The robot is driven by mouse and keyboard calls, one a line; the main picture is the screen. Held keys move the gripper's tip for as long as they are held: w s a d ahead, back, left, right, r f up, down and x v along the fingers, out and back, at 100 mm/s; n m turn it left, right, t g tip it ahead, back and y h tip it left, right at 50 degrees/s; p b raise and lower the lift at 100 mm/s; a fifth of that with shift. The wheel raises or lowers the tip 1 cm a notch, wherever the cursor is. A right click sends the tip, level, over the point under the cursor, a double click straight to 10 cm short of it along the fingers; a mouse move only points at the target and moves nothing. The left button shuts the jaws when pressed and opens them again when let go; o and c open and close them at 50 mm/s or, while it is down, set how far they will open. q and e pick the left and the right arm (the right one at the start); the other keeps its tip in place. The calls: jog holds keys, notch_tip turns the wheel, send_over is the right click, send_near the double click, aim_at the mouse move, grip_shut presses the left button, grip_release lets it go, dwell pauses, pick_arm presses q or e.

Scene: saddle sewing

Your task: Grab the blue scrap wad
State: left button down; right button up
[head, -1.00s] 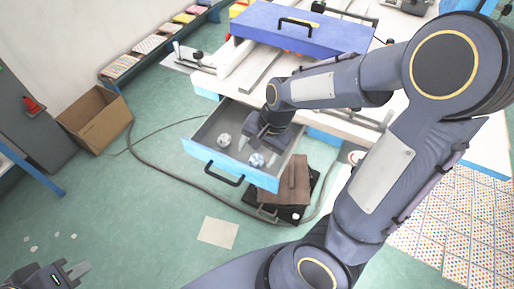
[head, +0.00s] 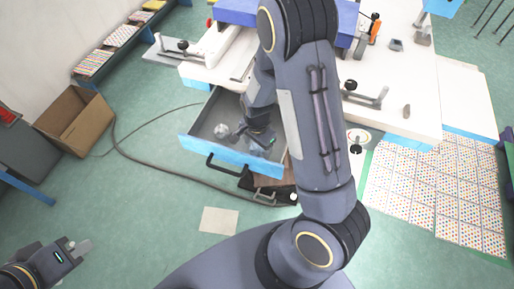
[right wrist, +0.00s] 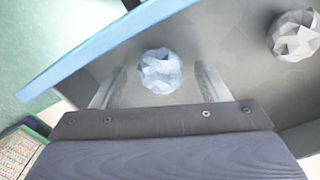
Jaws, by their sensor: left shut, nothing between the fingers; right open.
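The blue scrap wad (right wrist: 162,71) is a crumpled pale-blue ball inside the open drawer (head: 225,153). In the right wrist view it lies between the two spread fingers of my right gripper (head: 263,142), with a gap on both sides. In the head view my right gripper reaches down into the drawer's right part and largely hides the blue wad. A grey-white wad (head: 222,131) lies further left in the drawer; it also shows at the upper right of the right wrist view (right wrist: 297,35). My left gripper (head: 82,246) is shut and empty above the floor at lower left.
The drawer has a blue front with a black handle (head: 228,170) and hangs under the white workbench (head: 420,95). A brown pedal block (head: 270,181) stands below it. A cardboard box (head: 75,122) and a cable (head: 150,168) lie on the floor at left.

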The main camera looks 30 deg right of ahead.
jog(key=shift+f, duration=0.4)
jog(key=shift+c, duration=0.3)
jog(key=c, duration=1)
jog(key=shift+r, duration=0.2)
